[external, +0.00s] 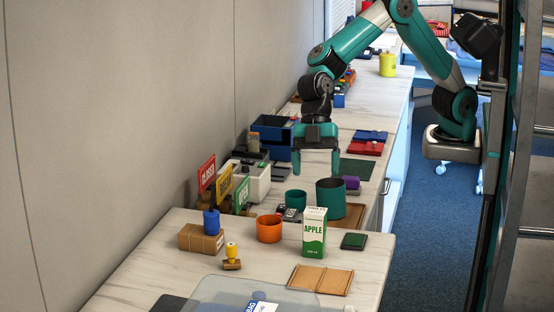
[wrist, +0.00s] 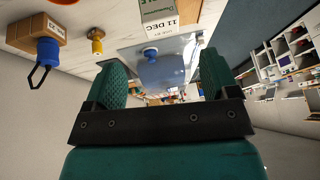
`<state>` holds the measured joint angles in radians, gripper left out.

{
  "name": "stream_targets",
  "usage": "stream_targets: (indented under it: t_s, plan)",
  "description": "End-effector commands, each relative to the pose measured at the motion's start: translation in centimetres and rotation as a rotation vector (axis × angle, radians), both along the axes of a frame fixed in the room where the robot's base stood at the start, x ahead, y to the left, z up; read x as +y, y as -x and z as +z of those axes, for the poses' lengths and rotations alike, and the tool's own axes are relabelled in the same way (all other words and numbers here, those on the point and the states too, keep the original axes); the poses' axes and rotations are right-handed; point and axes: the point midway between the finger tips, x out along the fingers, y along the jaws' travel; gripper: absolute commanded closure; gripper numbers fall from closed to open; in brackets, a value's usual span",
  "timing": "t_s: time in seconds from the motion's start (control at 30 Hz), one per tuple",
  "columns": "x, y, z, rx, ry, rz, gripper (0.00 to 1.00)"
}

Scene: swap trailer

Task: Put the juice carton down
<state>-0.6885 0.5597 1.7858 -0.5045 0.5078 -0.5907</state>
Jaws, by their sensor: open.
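The juice carton (external: 314,236), white with a green lower half and the word APPLE, stands upright on the near counter in the external view. An orange cup is to its left and a dark green stamp pad to its right. My gripper (external: 318,168) points down behind and above the carton in the picture, clear of it. It is open, and no object shows between the two green fingers in the wrist view (wrist: 158,90).
The orange cup (external: 269,229), a dark green canister (external: 330,199) and the stamp pad (external: 354,241) surround the carton. A wooden folder (external: 320,280) lies in front. A cardboard box (external: 201,239) and yellow stamp (external: 232,255) are left. Bare counter shows between the stamp and folder.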

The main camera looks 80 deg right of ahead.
Motion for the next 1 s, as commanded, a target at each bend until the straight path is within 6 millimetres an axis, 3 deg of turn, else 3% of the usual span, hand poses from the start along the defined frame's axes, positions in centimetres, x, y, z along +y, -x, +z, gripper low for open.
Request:
stream_targets:
  t_s: [0.2, 0.57, 0.67, 0.77, 0.9, 1.0]
  plan:
    - [-1.3, -0.3, 2.4, 0.000, 0.000, 0.000, 0.20]
    - [-2.1, -0.3, 3.2, 0.004, 0.004, -0.018, 0.20]
    - [-4.9, 0.2, 4.7, 0.028, 0.020, -0.103, 0.20]
    - [-10.0, 1.7, 6.8, 0.076, 0.050, -0.264, 0.20]
    - [-17.4, 5.9, 8.5, 0.164, 0.097, -0.529, 0.20]
    - [-21.3, 9.2, 8.6, 0.220, 0.124, -0.695, 0.20]
